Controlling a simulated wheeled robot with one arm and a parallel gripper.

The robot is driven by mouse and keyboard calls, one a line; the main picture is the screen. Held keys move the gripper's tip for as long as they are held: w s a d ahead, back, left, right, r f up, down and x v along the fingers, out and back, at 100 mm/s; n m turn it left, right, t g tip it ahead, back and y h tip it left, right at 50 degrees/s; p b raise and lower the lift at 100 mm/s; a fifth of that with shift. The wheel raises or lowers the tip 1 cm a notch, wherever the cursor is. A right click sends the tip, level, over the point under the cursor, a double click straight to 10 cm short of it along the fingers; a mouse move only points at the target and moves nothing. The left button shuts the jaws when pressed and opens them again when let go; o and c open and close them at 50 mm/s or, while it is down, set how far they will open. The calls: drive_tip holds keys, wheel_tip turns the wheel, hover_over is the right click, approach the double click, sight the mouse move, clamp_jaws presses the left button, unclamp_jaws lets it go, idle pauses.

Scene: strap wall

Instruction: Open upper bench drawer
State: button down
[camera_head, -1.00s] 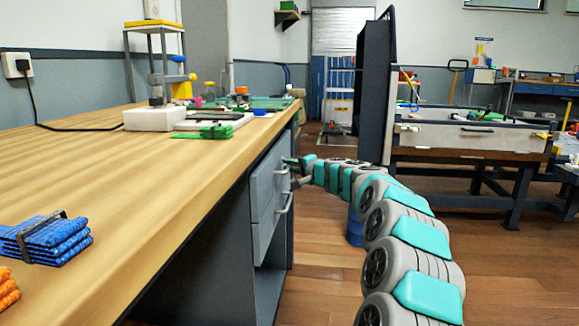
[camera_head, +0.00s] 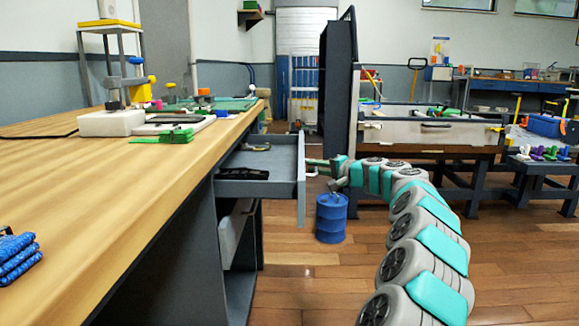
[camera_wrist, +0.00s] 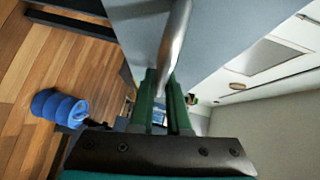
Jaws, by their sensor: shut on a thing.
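The upper bench drawer (camera_head: 301,180) stands pulled well out from under the wooden workbench top (camera_head: 120,205) in the head view. Its grey tray is visible, with a dark flat item (camera_head: 242,173) inside. My gripper (camera_head: 322,164) is at the outer side of the drawer front, at handle height. In the wrist view the green fingers of my gripper (camera_wrist: 160,90) are shut on the metal bar handle (camera_wrist: 174,42), which runs up along the pale drawer front (camera_wrist: 225,35). The handle is too small to make out in the head view.
A blue ribbed drum (camera_head: 331,218) stands on the floor just right of the open drawer, below my arm. A dark upright panel (camera_head: 338,85) and a grey table (camera_head: 430,135) stand beyond. Wooden floor lies open in front.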

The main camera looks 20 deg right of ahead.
drive_tip(key=s+d+p, duration=0.3)
drive_tip(key=s+d, duration=0.1)
drive_tip(key=d, duration=0.9)
drive_tip(key=shift+s+d, duration=0.15)
drive_tip(key=shift+f, duration=0.1)
drive_tip(key=c, duration=0.9)
unclamp_jaws()
drive_tip(key=shift+v, duration=3.95)
